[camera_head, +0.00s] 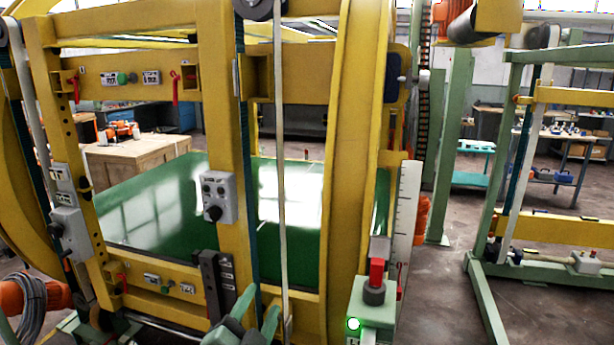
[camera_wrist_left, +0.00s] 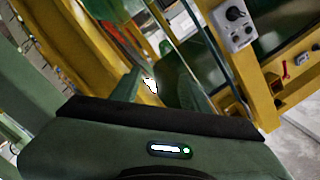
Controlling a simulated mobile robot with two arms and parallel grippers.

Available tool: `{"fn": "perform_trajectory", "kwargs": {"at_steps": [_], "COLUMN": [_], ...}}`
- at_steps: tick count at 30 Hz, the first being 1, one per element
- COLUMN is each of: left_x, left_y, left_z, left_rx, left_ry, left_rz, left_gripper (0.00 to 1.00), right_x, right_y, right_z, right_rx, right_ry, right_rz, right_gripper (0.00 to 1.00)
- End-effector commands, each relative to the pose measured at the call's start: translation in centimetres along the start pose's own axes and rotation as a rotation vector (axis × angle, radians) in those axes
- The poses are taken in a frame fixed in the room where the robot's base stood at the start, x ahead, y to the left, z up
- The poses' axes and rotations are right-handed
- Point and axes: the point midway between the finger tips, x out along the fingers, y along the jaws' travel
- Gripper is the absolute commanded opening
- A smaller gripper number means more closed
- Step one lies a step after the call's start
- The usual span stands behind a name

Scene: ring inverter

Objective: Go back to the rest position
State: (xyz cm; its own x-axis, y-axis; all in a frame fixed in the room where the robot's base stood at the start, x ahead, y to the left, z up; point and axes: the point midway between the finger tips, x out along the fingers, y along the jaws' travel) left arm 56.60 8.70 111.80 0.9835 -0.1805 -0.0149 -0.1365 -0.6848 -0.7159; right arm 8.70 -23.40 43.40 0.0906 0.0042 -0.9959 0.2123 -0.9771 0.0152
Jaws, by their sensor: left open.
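My left gripper (camera_head: 262,302) is at the bottom middle of the head view, with its green fingers pointing up in front of the yellow machine frame (camera_head: 216,120). It is open, and I see nothing held in it. In the left wrist view the fingers (camera_wrist_left: 163,82) stand apart in front of yellow beams. The grey control box (camera_head: 216,198) with a black knob is on the upright above the gripper; a similar box also shows in the wrist view (camera_wrist_left: 234,22). I cannot tell whether the gripper touches the frame. My right gripper is not in view.
A green bed (camera_head: 150,205) lies inside the yellow frame. A green box (camera_head: 372,306) with a red top and a lit green light stands right of the gripper. A green and yellow stand (camera_head: 520,150) is at the right, with open floor (camera_head: 440,290) between.

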Motion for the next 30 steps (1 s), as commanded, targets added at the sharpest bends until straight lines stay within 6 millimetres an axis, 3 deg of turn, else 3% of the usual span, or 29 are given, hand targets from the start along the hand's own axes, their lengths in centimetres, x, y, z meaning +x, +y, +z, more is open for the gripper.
{"fn": "perform_trajectory", "kwargs": {"at_steps": [1, 3, 6, 9, 15, 24, 25, 30], "left_x": [-1.6, -4.2, -8.7, -13.4, -21.2, -30.6, -31.2, -29.6], "left_y": [1.7, 3.9, 6.9, 9.3, 12.3, 14.4, 14.7, 18.1], "left_z": [3.5, 7.8, 13.0, 16.7, 20.6, 23.0, 23.2, 26.5], "left_rx": [-0.073, -0.176, -0.311, -0.417, -0.553, -0.669, -0.676, -0.669], "left_ry": [-0.104, -0.247, -0.450, -0.630, -0.892, -1.185, -1.207, -1.214], "left_rz": [0.059, 0.134, 0.228, 0.299, 0.387, 0.462, 0.467, 0.477], "left_gripper": [0.45, 0.45, 0.45, 0.45, 0.45, 0.45, 0.45, 0.45], "right_x": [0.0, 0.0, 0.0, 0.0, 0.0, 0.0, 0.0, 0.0], "right_y": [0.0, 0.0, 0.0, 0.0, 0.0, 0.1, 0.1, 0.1], "right_z": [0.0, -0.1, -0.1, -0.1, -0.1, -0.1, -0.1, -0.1], "right_rx": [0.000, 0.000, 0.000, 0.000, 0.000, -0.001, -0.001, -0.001], "right_ry": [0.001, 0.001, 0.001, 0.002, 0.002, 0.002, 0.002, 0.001], "right_rz": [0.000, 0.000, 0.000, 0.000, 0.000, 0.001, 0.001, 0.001], "right_gripper": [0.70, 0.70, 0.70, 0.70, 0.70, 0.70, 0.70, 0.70]}}
